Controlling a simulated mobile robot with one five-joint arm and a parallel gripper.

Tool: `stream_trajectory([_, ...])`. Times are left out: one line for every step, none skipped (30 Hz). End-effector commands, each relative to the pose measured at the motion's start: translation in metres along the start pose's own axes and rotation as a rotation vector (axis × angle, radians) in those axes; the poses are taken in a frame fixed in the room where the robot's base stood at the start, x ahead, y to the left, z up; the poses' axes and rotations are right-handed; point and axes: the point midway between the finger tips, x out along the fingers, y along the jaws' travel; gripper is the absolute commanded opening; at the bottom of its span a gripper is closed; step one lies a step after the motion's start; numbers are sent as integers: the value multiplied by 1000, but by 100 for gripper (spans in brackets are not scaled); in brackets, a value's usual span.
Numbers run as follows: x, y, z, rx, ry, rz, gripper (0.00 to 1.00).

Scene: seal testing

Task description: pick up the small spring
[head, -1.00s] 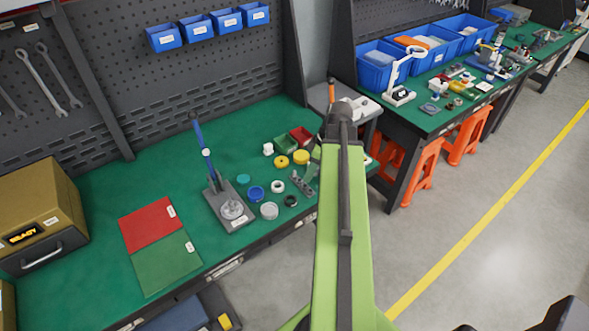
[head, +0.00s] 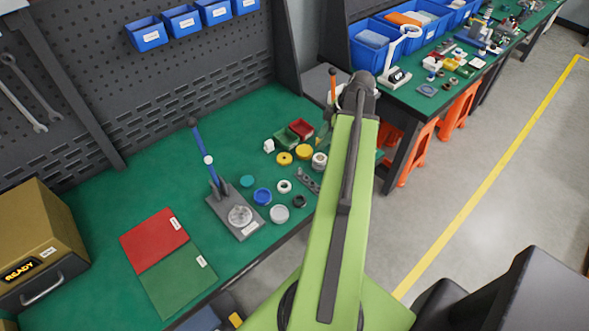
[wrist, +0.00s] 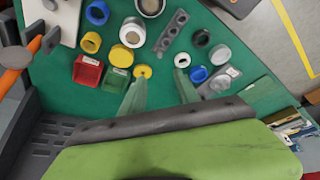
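I cannot make out the small spring for certain in either view. In the wrist view, the pale green fingers of my gripper (wrist: 161,88) stand apart with nothing visible between them. They point at a cluster of small parts on the green bench. A yellow disc (wrist: 142,71) lies close to the left fingertip, and a white ring (wrist: 182,60) lies close to the right one. A dark ring (wrist: 200,38) and a grey plate with holes (wrist: 172,33) are farther off. In the head view, my arm hides most of the gripper.
A red bin (wrist: 88,70) and a green bin (wrist: 117,75) sit left of the fingers. A lever press (head: 236,212) stands left of the parts in the head view. A red and green mat (head: 155,238) and a brown box (head: 38,235) are farther left.

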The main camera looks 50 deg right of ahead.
Motion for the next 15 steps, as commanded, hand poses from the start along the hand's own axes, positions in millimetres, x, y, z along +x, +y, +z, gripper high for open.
stream_trajectory([6, 0, 0, -2, 0, -1, 38])
stream_trajectory([10, 0, 0, -3, 0, -1, 38])
stream_trajectory([16, 0, -1, -4, 0, -2, 38])
stream_trajectory([21, 0, -1, -5, 0, -2, 38])
stream_trajectory([27, -1, -1, -6, 0, -3, 38])
stream_trajectory([36, -1, -1, -7, 0, -3, 38])
stream_trajectory([43, -1, -1, -9, 0, -3, 38])
stream_trajectory([51, -1, -1, -9, 0, -3, 38])
stream_trajectory([60, -1, -1, -10, 0, -3, 38])
stream_trajectory([67, -1, -2, -10, 0, -3, 38])
stream_trajectory([74, -1, -2, -11, 0, -4, 38])
stream_trajectory([83, -1, -2, -11, 0, -4, 38])
stream_trajectory([90, -1, -3, -11, 0, -4, 38])
stream_trajectory([96, -1, -3, -12, 0, -5, 38])
stream_trajectory([105, -2, -3, -12, 0, -5, 38])
